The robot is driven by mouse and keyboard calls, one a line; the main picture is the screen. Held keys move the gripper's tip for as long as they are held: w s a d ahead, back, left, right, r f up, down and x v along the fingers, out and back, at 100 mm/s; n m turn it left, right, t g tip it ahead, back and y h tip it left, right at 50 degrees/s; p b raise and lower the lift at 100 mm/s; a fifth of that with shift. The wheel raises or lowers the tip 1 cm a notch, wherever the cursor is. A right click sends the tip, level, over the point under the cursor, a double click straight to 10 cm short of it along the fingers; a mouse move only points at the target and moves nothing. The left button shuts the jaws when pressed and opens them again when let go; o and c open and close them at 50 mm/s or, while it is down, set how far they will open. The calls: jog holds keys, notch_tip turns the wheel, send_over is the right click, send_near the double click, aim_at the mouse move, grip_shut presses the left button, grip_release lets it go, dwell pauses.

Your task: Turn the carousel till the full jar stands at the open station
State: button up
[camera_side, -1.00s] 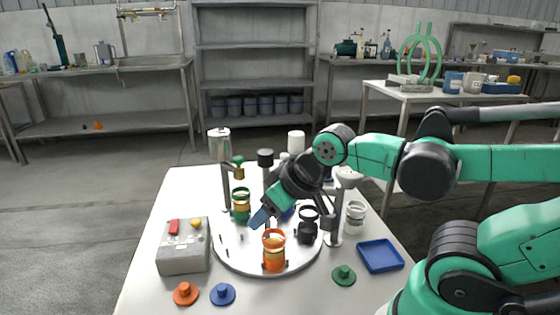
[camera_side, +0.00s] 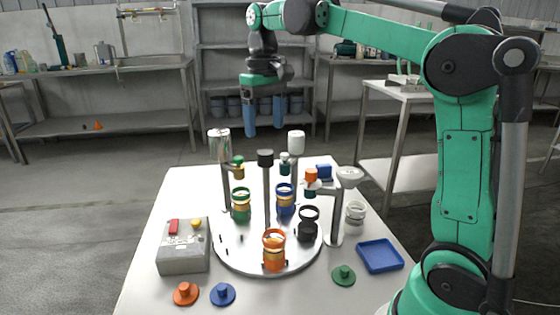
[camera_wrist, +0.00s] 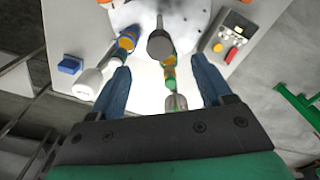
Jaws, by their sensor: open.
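The carousel (camera_side: 240,258) is a light grey disc on the white table, with a dark-topped post (camera_side: 266,190) at its middle. On it stand an orange jar (camera_side: 274,252) at the front, a green jar (camera_side: 241,206) at the left, a blue jar (camera_side: 285,201) at the back and a black jar (camera_side: 308,229) at the right. I cannot tell for sure which jar is full. My gripper (camera_side: 264,120) is open and empty, high above the table's back edge, fingers down. In the wrist view my gripper (camera_wrist: 160,66) is spread, with the post (camera_wrist: 160,45) showing between the fingers.
Station stands with an orange-topped dispenser (camera_side: 311,181), a green one (camera_side: 238,168) and a teal one (camera_side: 285,168) surround the disc. A grey button box (camera_side: 183,256) is left, a blue tray (camera_side: 380,256) right. Lids lie in front. A white jar (camera_side: 355,217) stands off the disc.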

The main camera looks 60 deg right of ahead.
aim_at(266, 152)
jog(key=shift+f, duration=2.8)
grip_shut()
